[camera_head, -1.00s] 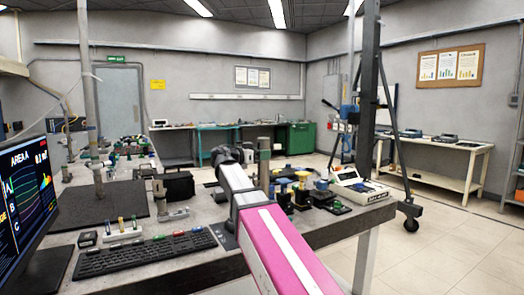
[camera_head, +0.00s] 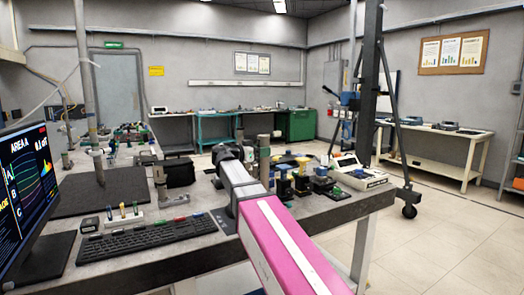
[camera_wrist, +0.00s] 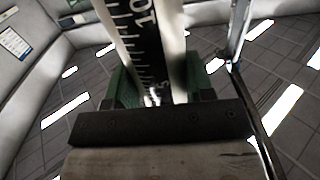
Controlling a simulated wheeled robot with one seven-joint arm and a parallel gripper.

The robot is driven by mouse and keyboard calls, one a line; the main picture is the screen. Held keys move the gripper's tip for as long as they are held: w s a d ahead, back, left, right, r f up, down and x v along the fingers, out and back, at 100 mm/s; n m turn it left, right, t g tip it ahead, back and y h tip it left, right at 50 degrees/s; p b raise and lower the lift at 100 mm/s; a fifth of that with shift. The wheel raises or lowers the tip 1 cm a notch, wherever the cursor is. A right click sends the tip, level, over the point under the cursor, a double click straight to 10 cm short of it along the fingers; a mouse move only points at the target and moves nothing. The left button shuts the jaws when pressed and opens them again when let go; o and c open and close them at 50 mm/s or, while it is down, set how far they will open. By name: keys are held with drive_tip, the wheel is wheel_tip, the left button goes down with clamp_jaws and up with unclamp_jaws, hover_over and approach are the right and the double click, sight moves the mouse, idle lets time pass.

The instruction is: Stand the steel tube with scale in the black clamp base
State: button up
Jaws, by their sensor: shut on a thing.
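In the wrist view the steel tube with scale (camera_wrist: 143,35) runs up and away, with a dark strip bearing white marks and numerals. My gripper (camera_wrist: 158,92) is shut on it, with green faces on both sides of the tube. The tube's far end is out of view. In the head view my arm reaches forward over the bench, and its dark wrist hides the gripper. A grey-green upright post (camera_head: 264,160) shows beside the wrist; I cannot tell whether it is the tube. I cannot pick out the black clamp base for sure.
The bench carries a keyboard (camera_head: 150,236), a monitor (camera_head: 28,190), a black plate (camera_head: 98,193) and a black box (camera_head: 180,173). Right of my arm stand several small parts and a white instrument (camera_head: 358,175). A tall pole (camera_head: 86,80) rises at left.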

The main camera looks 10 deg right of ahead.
drive_tip(key=o, duration=1.4)
drive_tip(key=v, duration=1)
drive_tip(key=shift+a, duration=0.4)
drive_tip(key=shift+s, duration=0.15)
